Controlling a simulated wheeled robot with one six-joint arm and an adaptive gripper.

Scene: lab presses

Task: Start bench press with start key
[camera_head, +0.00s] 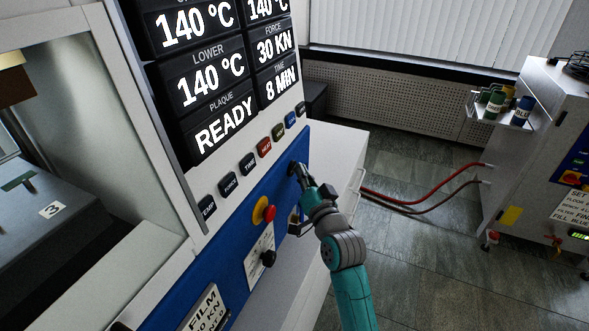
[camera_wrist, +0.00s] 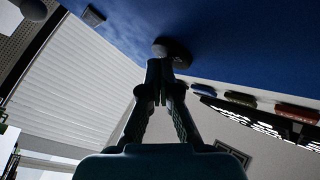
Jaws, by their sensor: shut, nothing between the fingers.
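The bench press (camera_head: 232,205) has a white front with a blue lower panel. A row of small keys runs along the white strip under its display, including a red key (camera_head: 264,147) and a green key (camera_head: 278,132). My gripper (camera_head: 296,169) is shut and empty at the upper right of the blue panel. In the wrist view its fingertips (camera_wrist: 160,65) are together at a dark round part (camera_wrist: 173,51) on the blue face. I cannot tell whether they touch it or whether that part is the start key. My fingers partly hide it.
The display (camera_head: 225,130) reads 140 °C, 30 KN, 8 MIN and READY. A red and yellow stop button (camera_head: 264,210) and a black knob (camera_head: 268,258) sit left of my arm. A machine (camera_head: 545,130) with red hoses stands right.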

